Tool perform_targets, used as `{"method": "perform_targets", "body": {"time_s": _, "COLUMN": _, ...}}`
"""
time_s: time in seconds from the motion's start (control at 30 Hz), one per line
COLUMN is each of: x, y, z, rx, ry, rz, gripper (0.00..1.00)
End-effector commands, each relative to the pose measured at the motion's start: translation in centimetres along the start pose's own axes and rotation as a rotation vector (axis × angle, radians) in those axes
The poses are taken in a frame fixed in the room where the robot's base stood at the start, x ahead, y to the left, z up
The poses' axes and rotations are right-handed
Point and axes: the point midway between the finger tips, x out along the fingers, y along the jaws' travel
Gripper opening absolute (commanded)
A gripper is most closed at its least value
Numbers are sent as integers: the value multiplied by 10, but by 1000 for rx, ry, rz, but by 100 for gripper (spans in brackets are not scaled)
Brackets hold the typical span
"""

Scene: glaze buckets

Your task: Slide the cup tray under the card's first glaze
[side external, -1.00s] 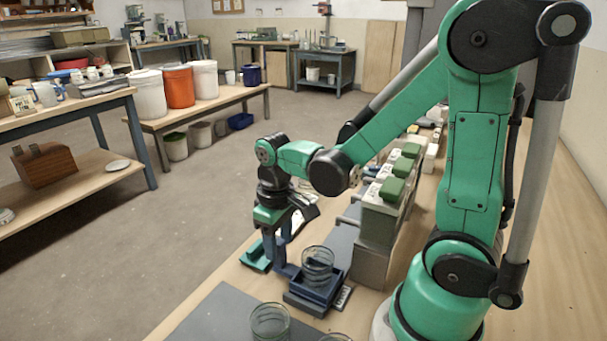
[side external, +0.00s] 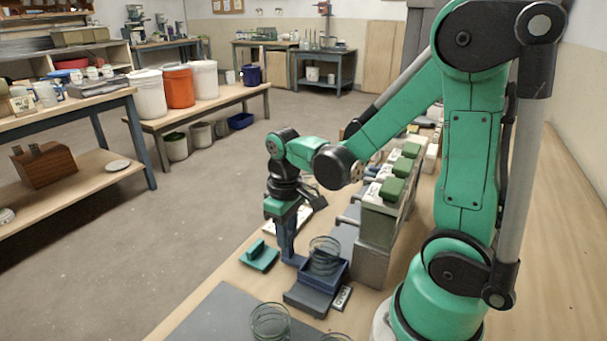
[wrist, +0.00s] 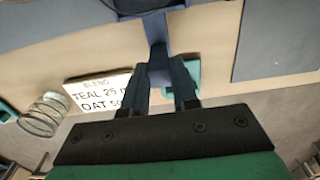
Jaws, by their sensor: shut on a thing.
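The blue cup tray (side external: 320,290) sits on the bench in front of the glaze dispensers (side external: 377,222), with a clear ribbed cup (side external: 324,255) standing in it. My gripper (side external: 287,250) is shut on the tray's upright blue handle, at the tray's left side. In the wrist view, my fingers (wrist: 162,92) close around the blue handle (wrist: 158,68). The white card (wrist: 98,90) reads "BLEND", "TEAL 25" and "OAT 50", partly cut off by a finger. Small labels on the dispensers are too small to read in the side view.
A teal block with a grip (side external: 260,256) lies left of the tray. A dark grey mat (side external: 215,318) with another clear cup (side external: 270,322) is at the front. A small label plate (side external: 342,298) lies right of the tray. Green-topped dispensers line the tray's right side.

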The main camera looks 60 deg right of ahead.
Motion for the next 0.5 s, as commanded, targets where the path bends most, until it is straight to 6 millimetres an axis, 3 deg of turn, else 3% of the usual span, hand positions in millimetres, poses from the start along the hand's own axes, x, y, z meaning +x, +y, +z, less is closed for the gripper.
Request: {"method": "perform_targets", "body": {"time_s": 0.5, "x": 0, "y": 41, "z": -1, "rx": 3, "ry": 2, "rz": 1, "gripper": 0}}
